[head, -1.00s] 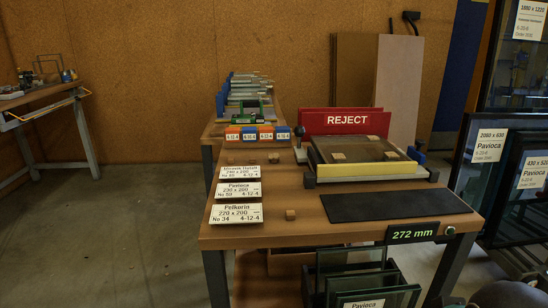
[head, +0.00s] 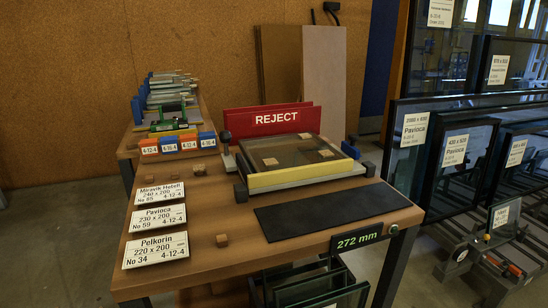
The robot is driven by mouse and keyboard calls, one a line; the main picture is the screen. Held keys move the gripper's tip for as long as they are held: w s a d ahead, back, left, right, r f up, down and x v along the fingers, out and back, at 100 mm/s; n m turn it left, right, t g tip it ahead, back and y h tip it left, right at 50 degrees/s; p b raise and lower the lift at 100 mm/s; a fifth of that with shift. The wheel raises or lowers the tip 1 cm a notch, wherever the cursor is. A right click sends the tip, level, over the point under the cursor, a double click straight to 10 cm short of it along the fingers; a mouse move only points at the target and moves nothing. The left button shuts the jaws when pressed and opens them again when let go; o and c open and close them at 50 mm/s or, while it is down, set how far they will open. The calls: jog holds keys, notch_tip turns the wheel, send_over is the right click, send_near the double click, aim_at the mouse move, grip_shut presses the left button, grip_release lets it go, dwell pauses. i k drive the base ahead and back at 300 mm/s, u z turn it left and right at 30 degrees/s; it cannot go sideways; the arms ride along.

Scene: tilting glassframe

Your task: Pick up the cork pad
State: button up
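A small brown cork pad (head: 222,240) lies alone on the wooden table (head: 205,262), right of the lowest white label card and left of the black mat. Up to 3 similar small tan pads show on the glass pane in the tilted frame (head: 290,176), one of them at the pane's left (head: 270,161). My gripper is not in view, and nothing is seen touching the loose pad.
A black mat (head: 330,212) lies at the table's front, above a "272 mm" display (head: 356,240). White label cards (head: 156,250) line the left side. A red REJECT sign (head: 275,118) stands behind the frame. Glass panes (head: 315,288) stand below the table's front edge.

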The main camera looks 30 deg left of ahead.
aim_at(200, 168)
jog(key=z, duration=2.45)
jog(key=k, duration=2.85)
jog(key=u, duration=0.9)
